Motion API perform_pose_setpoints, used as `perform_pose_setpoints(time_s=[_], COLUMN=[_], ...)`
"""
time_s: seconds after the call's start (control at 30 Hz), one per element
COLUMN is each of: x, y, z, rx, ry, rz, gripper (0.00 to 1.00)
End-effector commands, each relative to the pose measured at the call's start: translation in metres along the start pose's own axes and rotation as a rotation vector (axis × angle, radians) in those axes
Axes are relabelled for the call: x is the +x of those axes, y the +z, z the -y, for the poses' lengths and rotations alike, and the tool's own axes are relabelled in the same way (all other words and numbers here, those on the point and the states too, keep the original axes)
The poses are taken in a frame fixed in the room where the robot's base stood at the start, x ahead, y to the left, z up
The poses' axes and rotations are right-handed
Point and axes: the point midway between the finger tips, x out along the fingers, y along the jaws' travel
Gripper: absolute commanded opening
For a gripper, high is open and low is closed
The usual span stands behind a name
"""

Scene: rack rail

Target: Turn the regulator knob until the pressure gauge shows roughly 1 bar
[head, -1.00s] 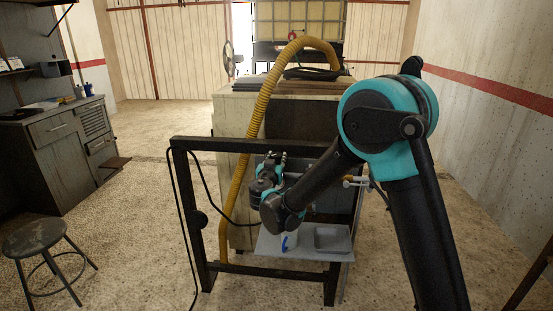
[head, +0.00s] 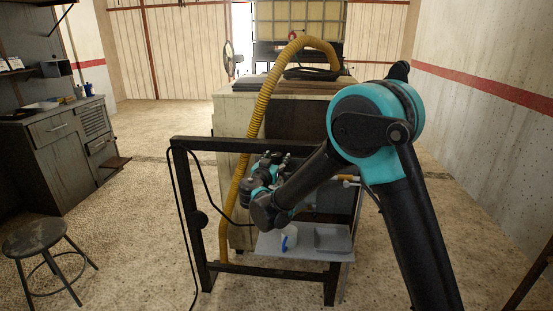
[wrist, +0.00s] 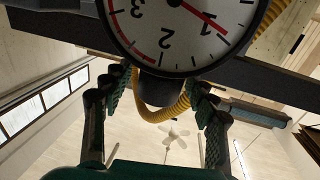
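The pressure gauge (wrist: 185,30) fills the top of the wrist view, upside down, with a white face and a red arc. Its red needle (wrist: 205,18) points close to the 1. Below it is a dark rounded part (wrist: 160,90), probably the regulator knob. My gripper (wrist: 163,85) has its fingers spread either side of this part; the left finger appears apart from it, and contact on the right is unclear. In the head view my gripper (head: 264,166) is at the rack, where my arm hides the gauge and knob.
A dark rack frame (head: 176,195) stands in front of a pale cabinet (head: 230,120). A yellow hose (head: 260,108) arches down behind it. A grey shelf (head: 270,248) holds a tray (head: 332,238) and a white-and-blue item (head: 288,240). A stool (head: 35,238) stands left; the floor between is clear.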

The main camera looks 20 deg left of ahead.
Motion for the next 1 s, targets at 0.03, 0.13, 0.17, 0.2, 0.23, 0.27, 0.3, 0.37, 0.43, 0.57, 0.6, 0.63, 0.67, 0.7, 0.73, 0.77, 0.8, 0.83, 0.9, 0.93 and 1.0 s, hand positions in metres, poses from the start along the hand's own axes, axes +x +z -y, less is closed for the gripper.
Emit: perform_pose_setpoints(time_s=[0.03, 0.13, 0.17, 0.2, 0.23, 0.27, 0.3, 0.37, 0.43, 0.57, 0.6, 0.63, 0.67, 0.7, 0.73, 0.77, 0.8, 0.83, 0.9, 0.93, 1.0], x=[0.000, 0.000, 0.000, 0.000, 0.000, -0.001, -0.002, -0.007, -0.016, -0.041, -0.049, -0.055, -0.062, -0.070, -0.076, -0.082, -0.089, -0.093, -0.103, -0.107, -0.113], y=[0.000, 0.000, 0.000, 0.000, 0.000, 0.000, 0.000, 0.000, 0.000, 0.000, 0.000, 0.000, 0.000, 0.000, 0.000, 0.000, 0.000, 0.000, 0.000, 0.000, 0.000], z=[0.000, 0.000, 0.000, 0.000, 0.000, 0.000, 0.000, 0.000, 0.001, 0.001, 0.001, 0.001, 0.002, 0.002, 0.001, 0.001, 0.001, 0.001, 0.001, 0.001, 0.001], rx=[0.000, 0.000, 0.000, 0.000, 0.000, 0.000, 0.000, 0.000, 0.000, 0.000, 0.000, 0.000, 0.000, 0.000, 0.000, 0.000, 0.000, 0.000, 0.000, 0.000, 0.000], ry=[0.000, 0.000, 0.000, 0.000, 0.000, 0.000, 0.000, -0.001, -0.002, -0.004, -0.004, -0.003, -0.004, -0.004, -0.003, -0.004, -0.004, -0.003, -0.004, -0.003, -0.001], rz=[0.000, 0.000, 0.000, 0.000, 0.000, 0.000, 0.000, 0.000, 0.000, 0.000, 0.000, 0.000, 0.000, 0.000, 0.000, 0.000, 0.000, 0.000, 0.000, 0.000, 0.000], gripper=[0.60, 0.60, 0.60, 0.60, 0.60, 0.60, 0.60, 0.60, 0.60, 0.60, 0.60, 0.60, 0.60, 0.60, 0.60, 0.60, 0.60, 0.60, 0.60, 0.60, 0.60])
